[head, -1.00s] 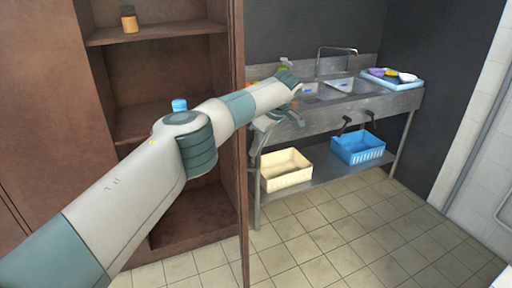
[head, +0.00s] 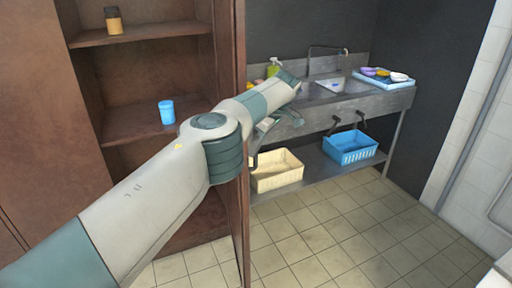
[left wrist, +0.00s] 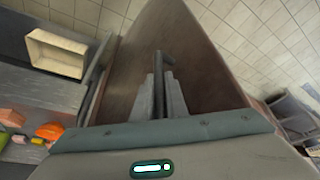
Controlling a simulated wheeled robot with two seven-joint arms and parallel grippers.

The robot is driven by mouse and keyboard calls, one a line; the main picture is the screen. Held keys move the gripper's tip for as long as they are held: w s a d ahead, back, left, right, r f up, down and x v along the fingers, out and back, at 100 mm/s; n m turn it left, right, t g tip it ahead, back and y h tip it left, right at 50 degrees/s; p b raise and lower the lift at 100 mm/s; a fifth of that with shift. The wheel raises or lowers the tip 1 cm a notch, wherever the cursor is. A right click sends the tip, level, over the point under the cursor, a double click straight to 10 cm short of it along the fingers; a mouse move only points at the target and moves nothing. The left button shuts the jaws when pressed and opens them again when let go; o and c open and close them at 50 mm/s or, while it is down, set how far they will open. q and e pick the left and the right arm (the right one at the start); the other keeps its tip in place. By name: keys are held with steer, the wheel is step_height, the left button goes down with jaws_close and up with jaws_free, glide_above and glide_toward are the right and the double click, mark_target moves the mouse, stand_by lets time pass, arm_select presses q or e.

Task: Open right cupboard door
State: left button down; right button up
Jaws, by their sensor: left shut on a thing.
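The brown cupboard (head: 80,110) stands at the left with its right side open, showing shelves inside. Its right door (head: 239,215) stands swung out and is seen nearly edge-on in the head view. In the left wrist view the door's brown panel (left wrist: 205,75) fills the middle, with a dark bar handle (left wrist: 158,62) on it. My left gripper (left wrist: 160,95) is shut on this handle. In the head view my left arm crosses in front of the cupboard, and the gripper (head: 268,124) is on the door's far side, its fingertips partly hidden. My right gripper is not in view.
A blue cup (head: 167,111) and a brown jar (head: 114,20) stand on the cupboard shelves. Right of the door is a steel sink table (head: 350,105), with a cream crate (head: 277,178) and a blue crate (head: 350,148) below. The tiled floor (head: 340,235) in front is clear.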

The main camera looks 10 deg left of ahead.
arm_select(q)
steer(key=shift+a+r, duration=0.1)
steer(key=shift+a, duration=0.05)
steer(key=c, duration=1.8)
jaws_free()
steer(key=shift+o, duration=0.2)
steer(key=shift+d+r, duration=0.35)
steer(key=shift+r, duration=0.25)
steer(key=p+v, duration=0.8)
steer(key=v, duration=0.8)
steer(key=shift+a, duration=0.25)
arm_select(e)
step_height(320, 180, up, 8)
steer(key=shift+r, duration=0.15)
